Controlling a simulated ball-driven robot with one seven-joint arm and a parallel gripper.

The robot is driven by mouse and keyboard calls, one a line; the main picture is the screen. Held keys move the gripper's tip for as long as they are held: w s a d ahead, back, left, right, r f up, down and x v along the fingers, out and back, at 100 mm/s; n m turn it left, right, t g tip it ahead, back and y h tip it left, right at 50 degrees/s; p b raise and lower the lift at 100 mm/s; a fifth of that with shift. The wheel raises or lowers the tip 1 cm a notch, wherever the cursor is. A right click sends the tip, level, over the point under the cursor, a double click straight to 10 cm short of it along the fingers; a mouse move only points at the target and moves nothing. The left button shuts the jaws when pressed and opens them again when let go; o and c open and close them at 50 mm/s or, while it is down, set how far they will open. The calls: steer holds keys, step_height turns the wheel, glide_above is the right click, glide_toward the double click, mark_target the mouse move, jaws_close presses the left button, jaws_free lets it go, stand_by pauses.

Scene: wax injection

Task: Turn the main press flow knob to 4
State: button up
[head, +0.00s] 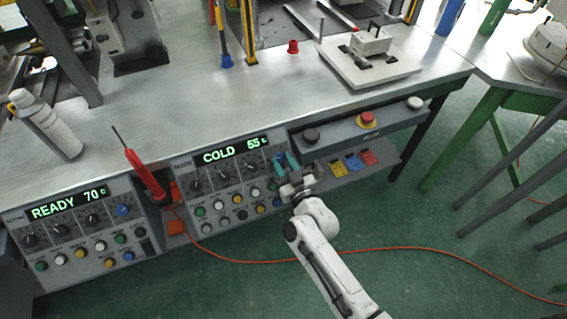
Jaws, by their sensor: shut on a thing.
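The right control panel (232,185) has a green display reading "COLD 55", with a row of dark knobs under it. My gripper (285,162) is at the right end of that row, its teal fingers against the panel face. It is shut on a knob there, which the fingers mostly hide. Its pointer and scale cannot be read. Three dark knobs show to its left, the nearest being the third knob (252,169). The knob labels are too small to read.
The left panel (75,228) reads "READY 70". A red soldering tool (146,176) stands between the panels. Coloured buttons sit below the knobs. A red emergency button (367,120) is on the grey bar at right. An orange cable (400,248) crosses the green floor.

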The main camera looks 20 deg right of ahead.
steer(key=c, duration=0.4)
steer(key=shift+a+r+m+p, duration=0.15)
steer(key=shift+m+p, duration=0.25)
steer(key=shift+p, duration=0.45)
steer(key=shift+r+m+h+p, duration=0.2)
steer(key=shift+m+h+p, duration=0.4)
steer(key=shift+p, duration=0.55)
steer(key=m+h+p, duration=0.2)
steer(key=p, duration=0.1)
steer(key=shift+a+m, duration=0.2)
steer(key=shift+m, duration=0.2)
steer(key=m+g+h+p, duration=0.1)
steer(key=m, duration=0.1)
steer(key=m+h+p, duration=0.2)
steer(key=shift+a+f+m+g, duration=0.1)
steer(key=shift+a+m+g, duration=0.1)
steer(key=shift+m+g, duration=0.2)
steer(key=shift+w+a+m+g+h+p, duration=0.1)
steer(key=shift+m+g+h+p, duration=0.5)
steer(key=shift+m, duration=0.85)
steer(key=shift+w+m+g+h+p, duration=0.1)
steer(key=shift+m+g+h+p, duration=0.25)
steer(key=shift+m+g+h, duration=0.8)
steer(key=shift+m+y, duration=0.35)
steer(key=shift+m, duration=0.05)
steer(key=o, duration=1.1)
